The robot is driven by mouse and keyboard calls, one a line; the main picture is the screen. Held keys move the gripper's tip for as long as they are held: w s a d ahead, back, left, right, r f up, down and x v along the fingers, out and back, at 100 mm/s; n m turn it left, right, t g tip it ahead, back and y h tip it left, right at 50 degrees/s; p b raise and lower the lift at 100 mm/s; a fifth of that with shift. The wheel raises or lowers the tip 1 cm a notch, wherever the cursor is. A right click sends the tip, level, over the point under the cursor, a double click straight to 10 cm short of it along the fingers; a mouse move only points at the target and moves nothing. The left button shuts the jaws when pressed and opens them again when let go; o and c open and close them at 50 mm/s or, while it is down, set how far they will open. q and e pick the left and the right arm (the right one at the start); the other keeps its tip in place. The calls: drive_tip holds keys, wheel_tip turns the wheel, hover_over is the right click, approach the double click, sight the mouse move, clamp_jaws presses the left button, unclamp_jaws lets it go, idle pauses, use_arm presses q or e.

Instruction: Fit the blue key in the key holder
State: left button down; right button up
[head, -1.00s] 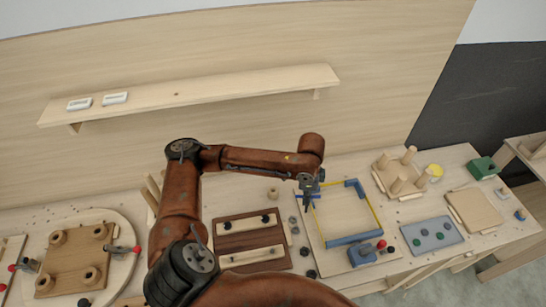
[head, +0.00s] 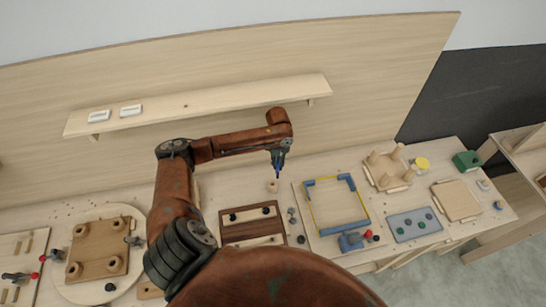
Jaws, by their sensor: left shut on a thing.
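My left gripper (head: 279,160) is raised above the table, left of the yellow and blue frame. It is shut on a small dark-blue piece, the blue key (head: 277,174), which points down from the fingers. The key is small and partly hidden by the fingers. A small round wooden piece (head: 272,186) shows just below the key's tip; I cannot tell the height gap between them. I cannot tell for sure which thing is the key holder. My right gripper is not in view.
The yellow and blue frame (head: 309,211) lies on a board, with a blue clamp (head: 350,242) at its front. A dark-striped board (head: 242,232), a blue-grey board with knobs (head: 402,233), a pegged block (head: 378,180) and a green box (head: 467,161) stand around. A shelf (head: 220,104) is behind.

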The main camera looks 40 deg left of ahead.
use_arm(q)
drive_tip(key=shift+s+a+m+p, duration=0.2)
drive_tip(key=shift+a+m+p, duration=0.3)
drive_tip(key=shift+a+m, duration=0.7)
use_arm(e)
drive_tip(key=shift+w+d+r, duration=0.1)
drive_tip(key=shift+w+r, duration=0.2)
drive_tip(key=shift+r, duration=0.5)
use_arm(q)
drive_tip(key=shift+f+b, duration=2)
drive_tip(key=shift+f, duration=0.45)
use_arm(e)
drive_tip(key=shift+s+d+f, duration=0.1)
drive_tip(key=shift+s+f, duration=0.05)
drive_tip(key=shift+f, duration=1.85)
